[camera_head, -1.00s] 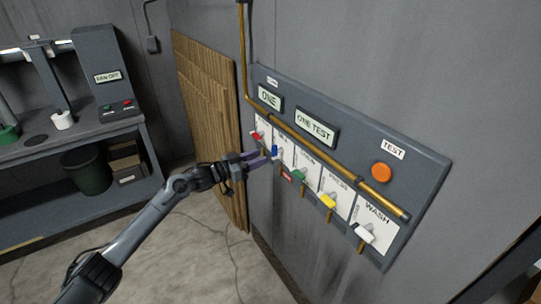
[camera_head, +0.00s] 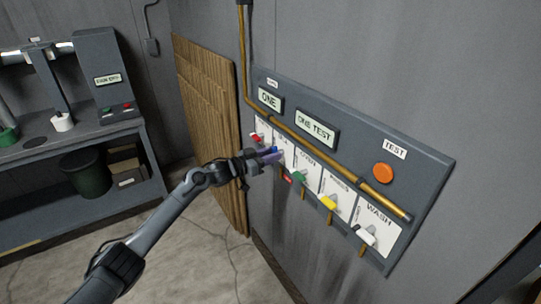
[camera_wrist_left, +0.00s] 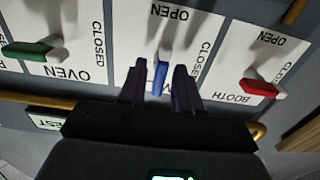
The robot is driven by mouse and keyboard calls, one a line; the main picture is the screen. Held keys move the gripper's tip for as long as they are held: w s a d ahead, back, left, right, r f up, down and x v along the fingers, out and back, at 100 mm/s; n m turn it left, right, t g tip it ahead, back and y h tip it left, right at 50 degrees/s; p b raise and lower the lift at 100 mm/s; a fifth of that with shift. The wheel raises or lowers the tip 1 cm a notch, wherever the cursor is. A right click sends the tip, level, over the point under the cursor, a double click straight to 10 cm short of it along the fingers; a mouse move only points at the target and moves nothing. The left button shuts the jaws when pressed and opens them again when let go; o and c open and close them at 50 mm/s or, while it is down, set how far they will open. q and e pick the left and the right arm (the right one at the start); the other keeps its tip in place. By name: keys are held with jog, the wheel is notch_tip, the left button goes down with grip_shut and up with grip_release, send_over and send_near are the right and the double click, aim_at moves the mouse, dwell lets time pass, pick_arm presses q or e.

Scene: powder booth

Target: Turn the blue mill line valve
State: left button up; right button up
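The blue valve handle (camera_head: 274,150) is second from the left in the valve row, mostly hidden by my left gripper (camera_head: 270,155) in the head view. The right gripper is in neither view.
The red handle (camera_head: 257,137) and green handle (camera_head: 299,177) flank the blue one closely. Yellow (camera_head: 328,202) and white (camera_head: 365,235) handles follow to the right. A brass pipe (camera_head: 320,151) runs above the row. A wooden board (camera_head: 212,130) leans left of the panel.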

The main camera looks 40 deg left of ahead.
pick_arm(q)
grip_shut()
jog(key=shift+m, duration=0.4)
jog(key=m, duration=1.1)
jog(key=m+b, duration=0.1)
jog(key=m, duration=0.5)
jog(key=shift+s+d+f, duration=0.1)
jog(key=shift+d+f, duration=0.1)
jog(key=shift+f, duration=0.05)
dwell(0.3)
